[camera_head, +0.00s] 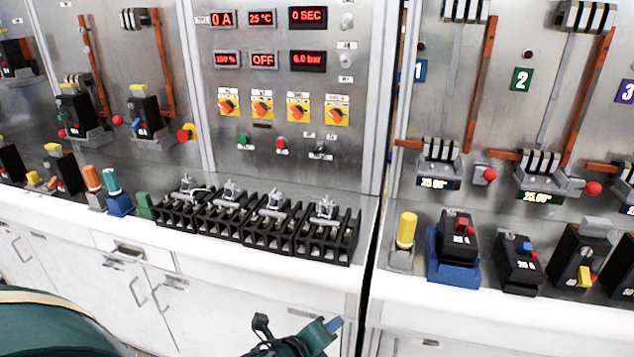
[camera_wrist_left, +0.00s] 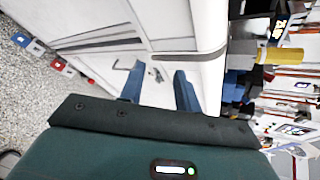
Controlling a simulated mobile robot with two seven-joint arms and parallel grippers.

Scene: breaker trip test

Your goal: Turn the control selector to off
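Four orange rotary selectors on yellow plates sit in a row on the middle panel in the head view: the first (camera_head: 227,106), second (camera_head: 262,107), third (camera_head: 298,111) and fourth (camera_head: 335,115). Their small labels are too blurred to tell which is the control selector. My left gripper (camera_head: 322,331) is low in front of the white cabinet, well below and apart from the selectors. In the left wrist view its two blue fingers (camera_wrist_left: 158,90) are spread with nothing between them. My right gripper is not in view.
Red displays (camera_head: 263,61) sit above the selectors, one reading OFF. Green (camera_head: 243,140) and red (camera_head: 281,143) buttons are below. Black terminal blocks (camera_head: 270,222) line the ledge under the panel. Breakers (camera_head: 458,237) and levers fill the right panel. Space before the selectors looks clear.

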